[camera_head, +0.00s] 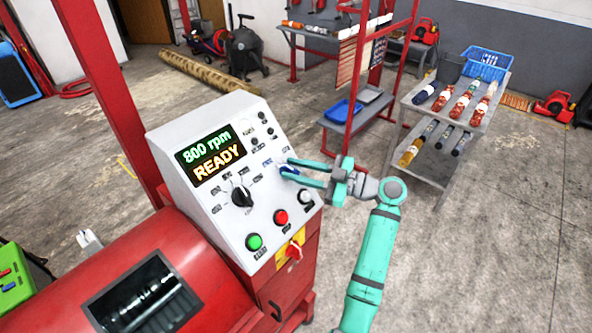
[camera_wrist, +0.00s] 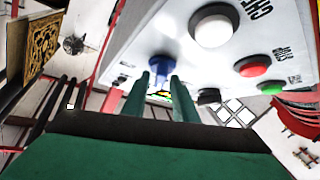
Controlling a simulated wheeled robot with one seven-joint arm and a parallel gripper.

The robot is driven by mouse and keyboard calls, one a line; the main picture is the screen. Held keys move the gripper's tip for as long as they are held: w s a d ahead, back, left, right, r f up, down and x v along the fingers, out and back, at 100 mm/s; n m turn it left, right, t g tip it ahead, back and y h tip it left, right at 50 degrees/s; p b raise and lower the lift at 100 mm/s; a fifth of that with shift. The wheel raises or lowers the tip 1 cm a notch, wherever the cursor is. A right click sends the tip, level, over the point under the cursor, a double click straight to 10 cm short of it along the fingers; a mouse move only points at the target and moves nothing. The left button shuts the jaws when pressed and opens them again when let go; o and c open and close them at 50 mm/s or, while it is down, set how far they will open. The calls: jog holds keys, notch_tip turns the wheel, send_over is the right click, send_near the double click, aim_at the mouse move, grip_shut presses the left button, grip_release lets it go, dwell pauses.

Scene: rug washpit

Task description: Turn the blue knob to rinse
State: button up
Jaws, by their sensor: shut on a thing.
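The blue knob (camera_head: 289,171) sits on the right part of the white sloped control panel (camera_head: 178,133). In the wrist view the blue knob (camera_wrist: 162,65) shows just beyond and between my fingertips. My gripper (camera_head: 287,168) reaches in from the right, with its two teal fingers closed on the knob's sides. The fingers (camera_wrist: 156,82) also show in the wrist view. They hide part of the knob in the head view. Small labels stand around the knob, too small to read, so its setting cannot be told.
The panel display (camera_head: 213,152) reads "800 rpm READY". A black dial (camera_head: 242,196), green button (camera_head: 254,242), red button (camera_head: 281,217), white button (camera_head: 305,197) and red switch on yellow (camera_head: 294,250) share the panel. A grey shelf cart (camera_head: 447,118) stands right. Floor between is clear.

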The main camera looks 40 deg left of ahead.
jog(key=shift+f, duration=0.3)
jog(key=o, duration=0.7)
jog(key=shift+r, duration=0.1)
jog(key=shift+w+d, duration=0.2)
jog(key=shift+d, duration=0.3)
jog(key=v, duration=0.9)
jog(key=shift+d, duration=0.4)
jog(key=shift+w, duration=0.1)
